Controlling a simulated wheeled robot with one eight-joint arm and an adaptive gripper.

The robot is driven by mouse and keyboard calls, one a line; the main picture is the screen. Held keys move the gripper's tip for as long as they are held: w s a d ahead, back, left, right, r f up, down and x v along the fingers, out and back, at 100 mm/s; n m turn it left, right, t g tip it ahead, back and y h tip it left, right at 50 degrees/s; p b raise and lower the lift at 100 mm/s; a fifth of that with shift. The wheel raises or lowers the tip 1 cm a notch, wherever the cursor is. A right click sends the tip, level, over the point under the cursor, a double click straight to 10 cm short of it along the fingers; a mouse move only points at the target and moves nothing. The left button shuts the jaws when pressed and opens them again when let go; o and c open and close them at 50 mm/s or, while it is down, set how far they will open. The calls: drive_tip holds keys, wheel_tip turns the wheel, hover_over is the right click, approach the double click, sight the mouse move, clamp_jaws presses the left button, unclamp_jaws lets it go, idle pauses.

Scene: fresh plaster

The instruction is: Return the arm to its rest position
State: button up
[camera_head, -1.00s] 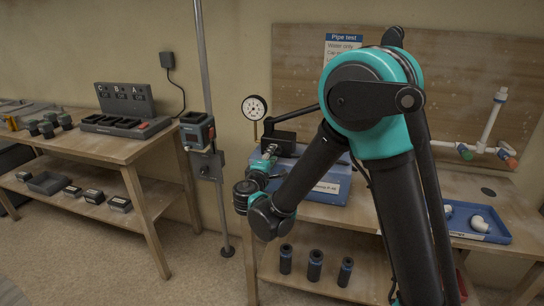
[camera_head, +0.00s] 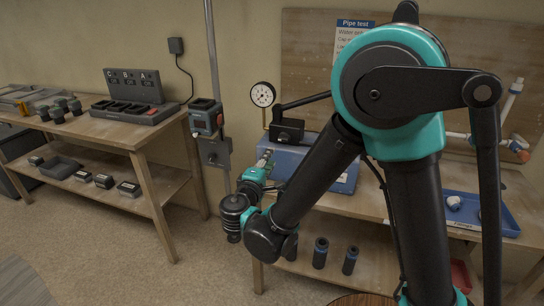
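My teal and black arm fills the right half of the head view, folded with its elbow-like joint low in front of the test bench. My gripper end (camera_head: 264,165) is small and partly hidden by the wrist, in front of the blue box (camera_head: 308,165) on the bench. I cannot see whether its fingers are open or shut, and no held object can be made out. No rest mark or cradle shows.
The pump-like box with a gauge (camera_head: 262,95) stands close behind my wrist. A metal pole (camera_head: 213,60) carries a teal device (camera_head: 205,118). A left bench (camera_head: 95,133) holds a charger rack (camera_head: 133,86). Below the test bench stand dark cylinders (camera_head: 320,253). A blue tray (camera_head: 497,212) lies right. Floor between benches is clear.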

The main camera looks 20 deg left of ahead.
idle(0.4)
drive_tip(key=w+d+f+m+g+h, duration=0.2)
drive_tip(key=d+g, duration=0.1)
drive_tip(key=d, duration=0.6)
drive_tip(key=w+d+f+m+g+h, duration=0.1)
drive_tip(key=w+d+f+m+g, duration=0.15)
drive_tip(key=d, duration=0.65)
drive_tip(key=w+d+f+m+g+h, duration=0.2)
drive_tip(key=d+f+m, duration=0.1)
drive_tip(key=d, duration=0.6)
drive_tip(key=s+d+f+m+g+y, duration=0.1)
drive_tip(key=s+d+f+m+g, duration=0.15)
drive_tip(key=d, duration=0.35)
drive_tip(key=s+d+f+m+g, duration=0.2)
drive_tip(key=s+d, duration=0.1)
drive_tip(key=d, duration=0.3)
drive_tip(key=s+d+f+m+g+y, duration=0.1)
drive_tip(key=s+d+m+y, duration=0.1)
drive_tip(key=s, duration=0.3)
drive_tip(key=s+d+f+m+y, duration=0.2)
drive_tip(key=s+m, duration=0.2)
drive_tip(key=s, duration=0.1)
drive_tip(key=shift+f+g, duration=0.25)
drive_tip(key=shift+g, duration=0.15)
